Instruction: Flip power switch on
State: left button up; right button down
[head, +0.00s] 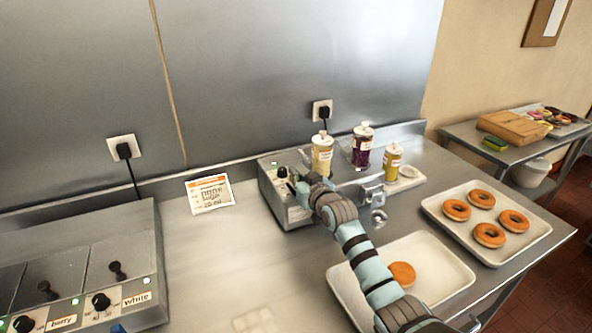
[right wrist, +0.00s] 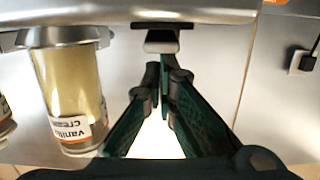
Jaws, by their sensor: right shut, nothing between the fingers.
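A small grey metal machine (head: 280,208) stands against the back wall, with a black knob (head: 282,172) and a small green light (head: 274,162) on it. My right gripper (head: 293,186) is at its top, fingers shut and empty; the arm hides part of the machine. In the right wrist view the shut fingertips (right wrist: 163,72) are just below a small dark and pale part (right wrist: 161,40) at the metal edge. I cannot tell whether they touch it, or whether it is the power switch. My left gripper is not in view.
Vanilla cream (right wrist: 72,95) shows beside the fingers. Topping bottles (head: 363,146) stand behind my right arm. A tray with one doughnut (head: 447,285) and a tray with several doughnuts (head: 528,241) lie right. A larger control unit (head: 140,225) stands left; the counter between is mostly clear.

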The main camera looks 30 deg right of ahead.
jog(key=shift+f, duration=0.3)
jog(key=shift+d+r, duration=0.15)
jog(key=r+p, duration=0.4)
jog(key=shift+w+r, duration=0.2)
jog(key=shift+r, duration=0.05)
jog(key=s+r, duration=0.3)
jog(key=s, duration=0.5)
jog(key=shift+s+a+r+p, duration=0.2)
jog(key=shift+s+a+p, duration=0.15)
jog(key=shift+a+p, duration=0.1)
